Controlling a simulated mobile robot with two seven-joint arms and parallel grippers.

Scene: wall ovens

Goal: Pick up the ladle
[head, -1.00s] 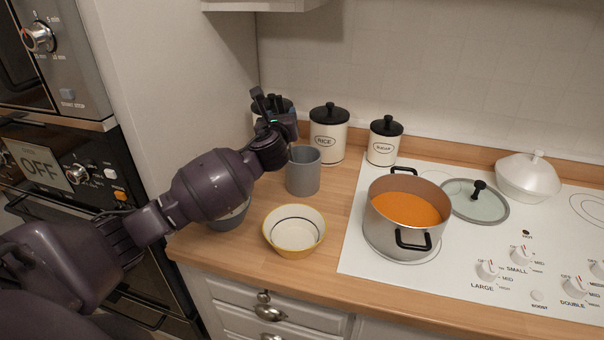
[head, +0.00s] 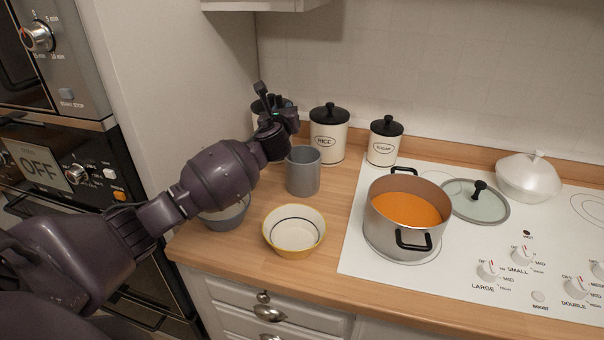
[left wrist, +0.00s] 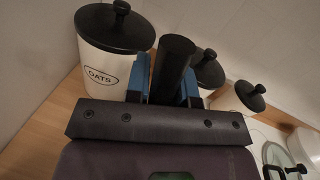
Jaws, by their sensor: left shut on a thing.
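My left gripper (head: 277,118) is above and behind the grey cylindrical container (head: 303,172) at the back left of the counter. In the left wrist view its blue-padded jaws (left wrist: 166,82) are shut on a thick black handle (left wrist: 174,60), which I take to be the ladle's. In the head view the black handle end (head: 262,90) sticks up above the gripper. The ladle's lower part and bowl are hidden behind the gripper and container, so I cannot tell whether it is clear of the container. My right gripper is not in view.
Canisters for oats (left wrist: 103,72), rice (head: 328,142) and sugar (head: 382,150) stand along the wall. A grey bowl (head: 226,220) and yellow-rimmed bowl (head: 293,243) sit in front. A pot of orange soup (head: 380,235) stands on the hob, with a glass lid (head: 485,208) beside it.

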